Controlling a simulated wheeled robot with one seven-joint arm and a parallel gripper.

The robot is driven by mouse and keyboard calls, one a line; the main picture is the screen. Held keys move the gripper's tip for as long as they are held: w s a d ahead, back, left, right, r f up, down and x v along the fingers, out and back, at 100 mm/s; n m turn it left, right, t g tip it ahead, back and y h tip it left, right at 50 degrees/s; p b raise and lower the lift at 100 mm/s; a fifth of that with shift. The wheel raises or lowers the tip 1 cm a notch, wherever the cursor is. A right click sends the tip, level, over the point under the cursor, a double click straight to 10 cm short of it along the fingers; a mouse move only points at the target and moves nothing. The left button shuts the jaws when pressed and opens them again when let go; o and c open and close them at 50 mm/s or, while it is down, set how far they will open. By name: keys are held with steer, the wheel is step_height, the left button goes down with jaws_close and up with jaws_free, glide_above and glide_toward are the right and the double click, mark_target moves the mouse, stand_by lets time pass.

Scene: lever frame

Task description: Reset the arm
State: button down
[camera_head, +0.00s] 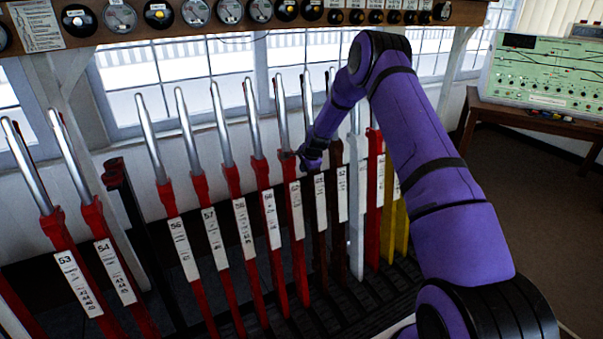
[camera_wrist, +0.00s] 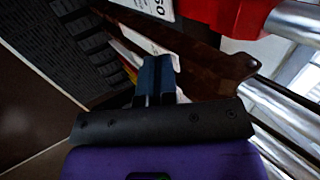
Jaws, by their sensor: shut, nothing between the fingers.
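My purple arm (camera_head: 425,130) reaches in from the lower right, bends at a high elbow and comes down to the lever row. My gripper (camera_head: 302,157) is at the upper part of the row, beside a red lever and a brown lever (camera_head: 319,220). In the wrist view its two dark blue fingers (camera_wrist: 155,75) are together with nothing between them. A brown lever (camera_wrist: 205,62) lies just beyond the fingertips there. I cannot tell whether they touch it. A red lever (camera_wrist: 228,14) with a white number plate shows at the top.
Several red levers with silver handles (camera_head: 222,120) stand to the left. A white lever (camera_head: 356,205) and yellow levers (camera_head: 388,215) stand to the right. A shelf of round instruments (camera_head: 195,12) hangs above. A green panel (camera_head: 545,72) rests on a table at right. Brown floor (camera_head: 535,200) there is clear.

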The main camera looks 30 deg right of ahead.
steer(key=shift+s+r, duration=0.35)
steer(key=shift+r, duration=0.15)
steer(key=s+a+r+n, duration=0.3)
steer(key=s+r, duration=0.1)
steer(key=r, duration=0.6)
steer(key=s+a+r+n, duration=0.2)
steer(key=s+a+r, duration=0.15)
steer(key=r, duration=0.65)
steer(key=s+a+r+n, duration=0.2)
steer(key=s+r, duration=0.5)
steer(key=s+a+r+n, duration=0.2)
steer(key=s+a+r, duration=0.1)
steer(key=s+r, duration=0.4)
steer(key=s+a+r+n, duration=0.1)
steer(key=s+r+n, duration=0.15)
steer(key=s, duration=0.55)
steer(key=s+a+r+n, duration=0.2)
steer(key=s+r, duration=0.2)
steer(key=s, duration=0.5)
steer(key=s+f+n, duration=0.1)
steer(key=s+n, duration=0.3)
steer(key=s, duration=1.3)
steer(key=shift+a+f, duration=0.25)
steer(key=shift+a, duration=0.1)
steer(key=shift+a, duration=0.1)
